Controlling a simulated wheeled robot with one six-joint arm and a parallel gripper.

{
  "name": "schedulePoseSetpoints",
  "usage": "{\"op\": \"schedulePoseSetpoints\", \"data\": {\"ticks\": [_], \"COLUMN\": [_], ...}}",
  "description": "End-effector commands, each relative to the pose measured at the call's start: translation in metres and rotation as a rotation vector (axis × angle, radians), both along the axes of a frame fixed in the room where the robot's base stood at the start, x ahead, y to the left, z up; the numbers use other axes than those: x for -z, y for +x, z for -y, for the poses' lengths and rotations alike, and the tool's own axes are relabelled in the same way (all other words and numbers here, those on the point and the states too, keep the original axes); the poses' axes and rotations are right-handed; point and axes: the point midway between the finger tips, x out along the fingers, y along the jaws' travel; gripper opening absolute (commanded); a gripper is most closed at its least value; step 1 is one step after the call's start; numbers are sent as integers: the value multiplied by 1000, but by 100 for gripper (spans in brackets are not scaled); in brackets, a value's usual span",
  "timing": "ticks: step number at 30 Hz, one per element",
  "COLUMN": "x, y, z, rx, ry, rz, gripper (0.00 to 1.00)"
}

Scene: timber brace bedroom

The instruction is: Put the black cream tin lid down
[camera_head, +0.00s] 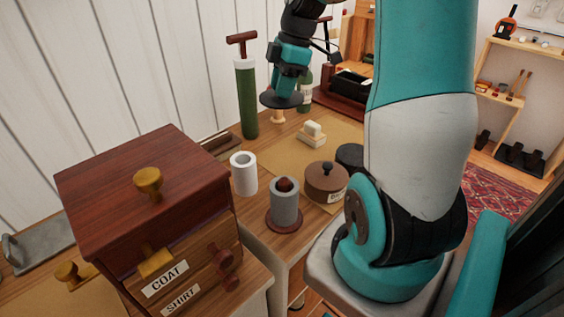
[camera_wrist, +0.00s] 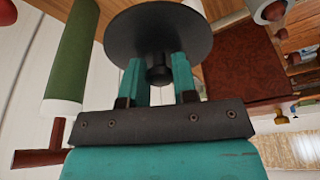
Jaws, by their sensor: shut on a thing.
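My gripper (camera_wrist: 159,82) is shut on the knob of the black cream tin lid (camera_wrist: 160,28). The lid is a flat black disc and hangs below the fingers.
A green cylinder with a red T-handle (camera_head: 246,95) stands left of the lid. A white cylinder (camera_head: 244,173), a grey cylinder on a red base (camera_head: 285,203), a brown lidded pot (camera_head: 326,182) and a cream block (camera_head: 312,134) stand nearby. A wooden drawer box (camera_head: 150,195) stands front left.

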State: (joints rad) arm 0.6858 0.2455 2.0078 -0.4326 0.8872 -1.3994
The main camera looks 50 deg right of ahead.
Motion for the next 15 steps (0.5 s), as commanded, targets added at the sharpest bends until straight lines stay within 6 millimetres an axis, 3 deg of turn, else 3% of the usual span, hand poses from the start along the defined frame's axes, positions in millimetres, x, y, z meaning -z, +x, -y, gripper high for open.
{"op": "schedulePoseSetpoints", "data": {"ticks": [9, 15], "x": [89, 133], "y": [-1, 0], "z": [-1, -1], "rx": [0, 0], "ry": [5, 3], "rz": [-7, -4], "gripper": [4, 4]}}
